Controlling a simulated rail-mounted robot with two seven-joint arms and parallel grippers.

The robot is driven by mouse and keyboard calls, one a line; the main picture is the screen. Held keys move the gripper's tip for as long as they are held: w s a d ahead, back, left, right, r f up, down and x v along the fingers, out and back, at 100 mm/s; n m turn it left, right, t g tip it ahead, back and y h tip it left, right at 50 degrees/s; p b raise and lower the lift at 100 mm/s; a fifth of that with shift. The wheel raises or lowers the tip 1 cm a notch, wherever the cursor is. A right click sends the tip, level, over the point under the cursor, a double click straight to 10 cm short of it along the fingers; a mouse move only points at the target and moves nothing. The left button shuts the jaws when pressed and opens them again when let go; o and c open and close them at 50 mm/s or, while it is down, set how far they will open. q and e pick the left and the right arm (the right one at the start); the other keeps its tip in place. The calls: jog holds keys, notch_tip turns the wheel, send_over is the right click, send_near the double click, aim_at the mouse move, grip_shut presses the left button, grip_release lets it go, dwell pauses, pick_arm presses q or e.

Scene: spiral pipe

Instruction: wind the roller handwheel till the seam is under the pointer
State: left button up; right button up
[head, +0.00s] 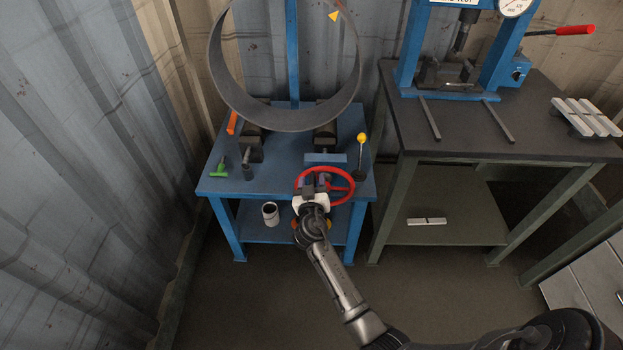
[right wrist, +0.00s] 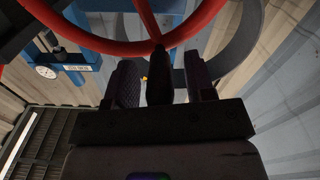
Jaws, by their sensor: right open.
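The red handwheel (head: 350,181) is on the front of the blue roller stand; its rim and spokes cross the top of the right wrist view (right wrist: 203,20). My right gripper (head: 312,187) is at the wheel's left side. In the right wrist view my right gripper (right wrist: 161,82) is open, with the wheel's dark handle (right wrist: 158,75) between its two fingers and gaps on both sides. The large grey pipe ring (head: 285,121) stands on the rollers (head: 325,138). The yellow pointer (head: 334,15) is at the ring's upper right. I cannot make out the seam. My left gripper is not in view.
A dark bench (head: 450,135) with a blue press is at right.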

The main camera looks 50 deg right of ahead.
jog(key=shift+s, duration=0.1)
jog(key=shift+c, duration=0.2)
grip_shut()
dwell(0.4)
